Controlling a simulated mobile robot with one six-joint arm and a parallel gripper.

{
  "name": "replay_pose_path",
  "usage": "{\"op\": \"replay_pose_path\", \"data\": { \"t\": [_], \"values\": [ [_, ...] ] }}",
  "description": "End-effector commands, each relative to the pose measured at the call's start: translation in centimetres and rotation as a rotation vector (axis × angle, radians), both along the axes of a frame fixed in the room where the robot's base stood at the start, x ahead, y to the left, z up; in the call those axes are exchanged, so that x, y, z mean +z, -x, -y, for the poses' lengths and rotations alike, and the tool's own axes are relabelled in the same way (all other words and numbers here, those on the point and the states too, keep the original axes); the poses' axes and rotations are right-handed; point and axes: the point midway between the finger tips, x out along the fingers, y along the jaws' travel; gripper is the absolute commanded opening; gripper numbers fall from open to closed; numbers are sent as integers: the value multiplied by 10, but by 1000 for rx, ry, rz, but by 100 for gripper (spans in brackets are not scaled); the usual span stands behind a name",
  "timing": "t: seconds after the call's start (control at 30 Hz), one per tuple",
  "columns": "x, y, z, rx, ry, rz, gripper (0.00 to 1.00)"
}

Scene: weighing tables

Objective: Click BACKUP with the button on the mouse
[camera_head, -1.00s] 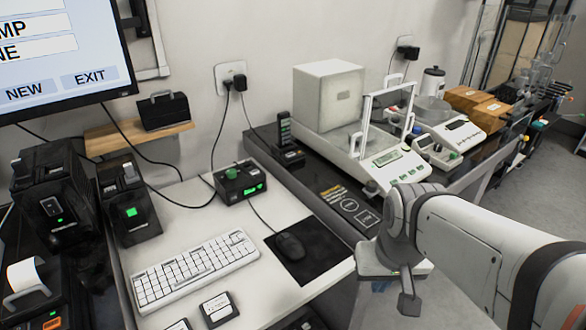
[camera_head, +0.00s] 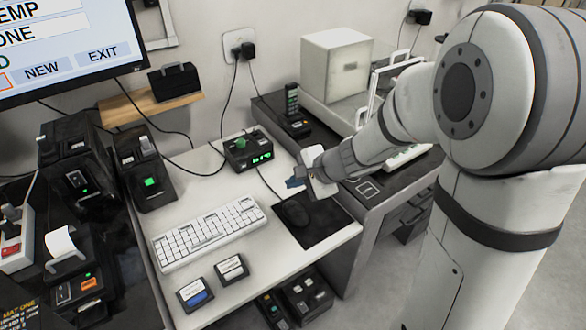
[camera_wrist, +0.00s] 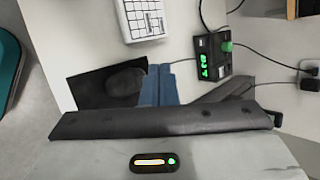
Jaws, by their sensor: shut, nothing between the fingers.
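The black mouse (camera_head: 297,213) lies on a dark mat (camera_head: 325,234) at the right of the white desk. It also shows in the wrist view (camera_wrist: 124,82), partly beside my fingers. My gripper (camera_head: 294,182) is shut and empty, with blue fingertips held above the mouse's far side; contact is not visible. The closed blue fingers show in the wrist view (camera_wrist: 158,86). The monitor (camera_head: 75,90) at upper left shows NEW and EXIT buttons, and an orange-edged box cut off at the left. No BACKUP label is readable in the visible part of the screen.
A white keyboard (camera_head: 208,232) lies left of the mouse. A black box with a green knob and green display (camera_head: 247,151) stands behind it. Two small cartridges (camera_head: 231,267) lie in front. A white balance (camera_head: 337,65) stands at the back right. Cables cross the desk.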

Motion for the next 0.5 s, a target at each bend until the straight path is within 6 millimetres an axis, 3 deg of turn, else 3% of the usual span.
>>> {"op": "replay_pose_path", "data": {
  "t": [0.1, 0.2, 0.5],
  "values": [
    [-10, -32, -5, -194, -84, -75, 0],
    [-22, -50, -4, -327, -128, -123, 0],
    [-41, -69, 1, -487, -172, -178, 0]
  ]
}}
